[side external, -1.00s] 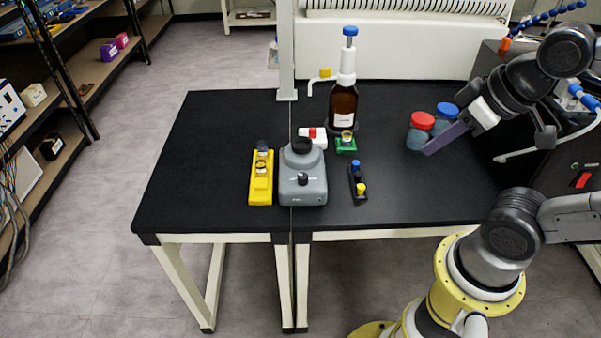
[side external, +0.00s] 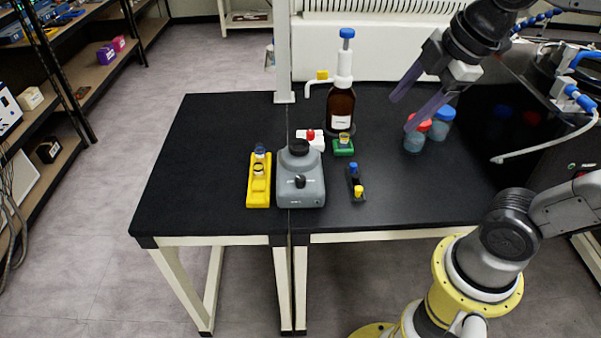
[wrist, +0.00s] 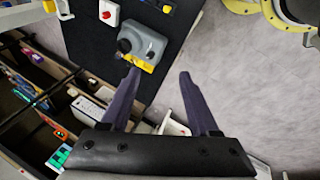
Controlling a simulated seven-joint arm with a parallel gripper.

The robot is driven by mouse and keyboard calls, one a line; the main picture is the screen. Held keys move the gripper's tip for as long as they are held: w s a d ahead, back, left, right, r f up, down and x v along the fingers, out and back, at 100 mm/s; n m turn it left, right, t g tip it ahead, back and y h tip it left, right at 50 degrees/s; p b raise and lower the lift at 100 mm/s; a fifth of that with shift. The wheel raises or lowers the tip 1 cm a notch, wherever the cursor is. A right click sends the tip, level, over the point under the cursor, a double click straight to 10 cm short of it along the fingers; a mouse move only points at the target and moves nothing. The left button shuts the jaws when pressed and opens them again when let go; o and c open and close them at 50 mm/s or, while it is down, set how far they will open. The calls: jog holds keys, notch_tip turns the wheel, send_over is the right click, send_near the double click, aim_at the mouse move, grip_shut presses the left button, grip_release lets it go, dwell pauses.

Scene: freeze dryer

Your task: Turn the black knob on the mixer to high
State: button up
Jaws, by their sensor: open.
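The grey mixer (side external: 301,191) stands upright on the black table, with a dark round cup on top. Its small black knob (side external: 300,181) is on the sloped front face. In the wrist view the mixer (wrist: 145,42) is beyond the left fingertip, and the yellow rack (wrist: 138,63) shows beside it. My gripper (side external: 407,112) is open and empty, with two long purple fingers, above the right part of the table and well to the right of the mixer. It also shows in the wrist view (wrist: 158,75). One fingertip overlaps the red-capped jar in the side view; I cannot tell if they touch.
A yellow rack (side external: 259,182) stands close left of the mixer. A dark rack (side external: 355,183) is to its right. Behind are a red-and-white box (side external: 317,142), a green holder (side external: 343,147) and a tall brown bottle (side external: 341,108). Red-capped (side external: 414,141) and blue-capped (side external: 443,123) jars stand right.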

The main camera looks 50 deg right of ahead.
jog(key=w+a+n+g, duration=0.1)
jog(key=w+n, duration=0.4)
jog(key=w, duration=0.1)
jog(key=n+g, duration=0.4)
jog(key=n, duration=0.2)
send_over(300, 178)
notch_tip(300, 178, down, 10)
notch_tip(300, 178, down, 14)
jog(key=shift+f, duration=0.15)
grip_shut()
